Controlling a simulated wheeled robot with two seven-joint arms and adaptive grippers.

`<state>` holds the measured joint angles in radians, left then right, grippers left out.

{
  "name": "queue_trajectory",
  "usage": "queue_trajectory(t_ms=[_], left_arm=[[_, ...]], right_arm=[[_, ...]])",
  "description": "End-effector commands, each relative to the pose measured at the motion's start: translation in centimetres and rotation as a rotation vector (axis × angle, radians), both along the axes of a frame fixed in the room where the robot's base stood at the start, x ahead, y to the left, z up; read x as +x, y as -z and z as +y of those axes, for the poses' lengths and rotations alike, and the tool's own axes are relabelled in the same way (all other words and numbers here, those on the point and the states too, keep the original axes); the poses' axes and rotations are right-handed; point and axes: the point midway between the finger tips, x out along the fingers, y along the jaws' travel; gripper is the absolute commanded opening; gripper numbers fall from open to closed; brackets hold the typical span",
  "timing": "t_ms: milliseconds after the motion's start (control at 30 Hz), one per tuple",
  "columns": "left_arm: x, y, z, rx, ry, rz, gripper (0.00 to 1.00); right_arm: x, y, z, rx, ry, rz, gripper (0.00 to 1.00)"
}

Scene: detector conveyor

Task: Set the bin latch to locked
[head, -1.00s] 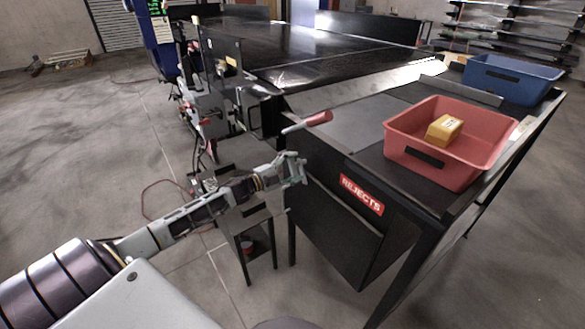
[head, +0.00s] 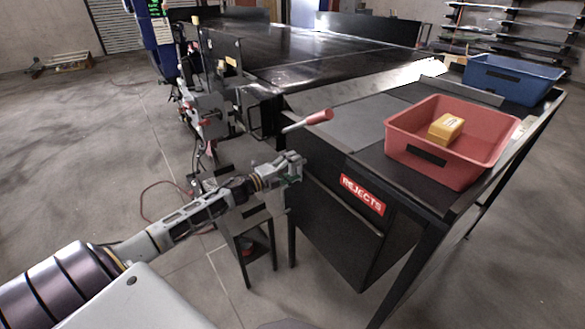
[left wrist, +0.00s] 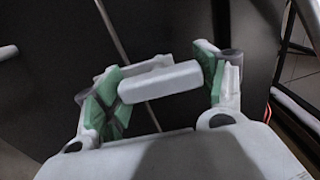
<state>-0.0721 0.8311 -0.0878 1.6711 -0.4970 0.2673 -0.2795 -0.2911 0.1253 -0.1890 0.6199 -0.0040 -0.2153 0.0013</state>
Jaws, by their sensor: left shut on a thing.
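The black reject bin (head: 340,222) stands under the table end, with a red REJECTS label (head: 362,195) on its front. My left gripper (head: 292,167) is at the bin's upper left, below the red-handled lever. In the left wrist view my left gripper (left wrist: 160,84) has its green pads at the two ends of a pale grey bar (left wrist: 159,82), which looks like the bin latch. It is shut on this bar. The bar lies nearly level, slightly tilted, in front of the dark bin face. The gripper hides the latch in the head view. My right gripper is not in view.
The red-handled lever (head: 308,121) sticks out just above my left gripper. A red tray (head: 480,167) with a yellow box (head: 445,128) and a blue tray (head: 512,82) stand on the table. A small dark stand (head: 252,226) is below my left arm.

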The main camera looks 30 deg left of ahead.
Motion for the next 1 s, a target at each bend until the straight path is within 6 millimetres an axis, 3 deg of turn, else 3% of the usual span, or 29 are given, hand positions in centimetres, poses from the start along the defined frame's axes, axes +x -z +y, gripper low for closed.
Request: queue_trajectory(t_ms=[133, 167, 300, 600, 1000], left_arm=[[-0.1, 0.2, -0.1, 0.004, 0.003, 0.000, 0.28], [-0.1, 0.2, -0.1, 0.004, 0.003, 0.000, 0.73], [-0.1, 0.1, -0.1, 0.004, 0.002, 0.001, 0.91], [0.0, 0.1, 0.0, 0.002, 0.001, 0.000, 0.93], [-0.7, 0.1, 0.2, 0.000, 0.000, 0.001, 0.93]], right_arm=[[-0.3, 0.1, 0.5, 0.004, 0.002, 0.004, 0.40], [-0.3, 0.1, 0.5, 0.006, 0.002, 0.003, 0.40], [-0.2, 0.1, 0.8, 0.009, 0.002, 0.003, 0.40], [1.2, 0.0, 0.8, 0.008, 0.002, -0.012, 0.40], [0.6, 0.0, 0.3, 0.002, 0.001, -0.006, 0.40]])
